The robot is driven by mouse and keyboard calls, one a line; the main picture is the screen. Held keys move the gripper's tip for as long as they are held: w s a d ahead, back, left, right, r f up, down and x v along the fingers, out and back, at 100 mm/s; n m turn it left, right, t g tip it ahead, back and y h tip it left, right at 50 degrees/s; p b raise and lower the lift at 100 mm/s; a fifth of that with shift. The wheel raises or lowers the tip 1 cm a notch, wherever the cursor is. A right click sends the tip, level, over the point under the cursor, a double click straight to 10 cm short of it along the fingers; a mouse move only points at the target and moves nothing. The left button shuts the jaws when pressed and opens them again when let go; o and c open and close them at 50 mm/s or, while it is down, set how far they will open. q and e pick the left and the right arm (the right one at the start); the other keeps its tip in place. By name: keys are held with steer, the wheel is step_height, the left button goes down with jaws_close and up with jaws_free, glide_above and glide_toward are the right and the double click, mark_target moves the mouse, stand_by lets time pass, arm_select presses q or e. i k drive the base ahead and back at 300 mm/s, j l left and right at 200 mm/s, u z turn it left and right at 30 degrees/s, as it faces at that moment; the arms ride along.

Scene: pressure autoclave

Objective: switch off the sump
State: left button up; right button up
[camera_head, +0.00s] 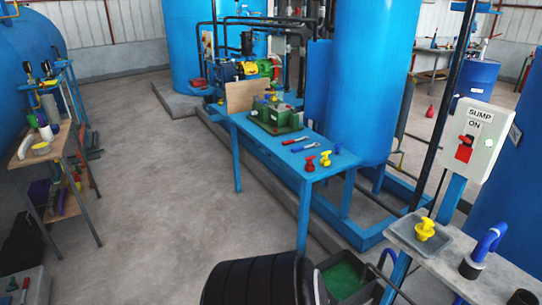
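The sump control box (484,165) is a pale box on a blue post at the right. It carries a "SUMP" label, with an "ON" label below it. A red switch (464,149) sits under the "ON" label on the box's front. Its exact lever position is too small to tell. Neither of my grippers shows in this view.
A grey bench (478,274) below the box holds a tray with a yellow valve (425,229) and a blue-handled item (484,245). A black ribbed container (254,282) stands at the bottom centre. A blue table (262,143) holds tools. The left-centre floor is clear.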

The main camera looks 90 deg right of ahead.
mark_target(463, 138)
steer(key=z, duration=4.65)
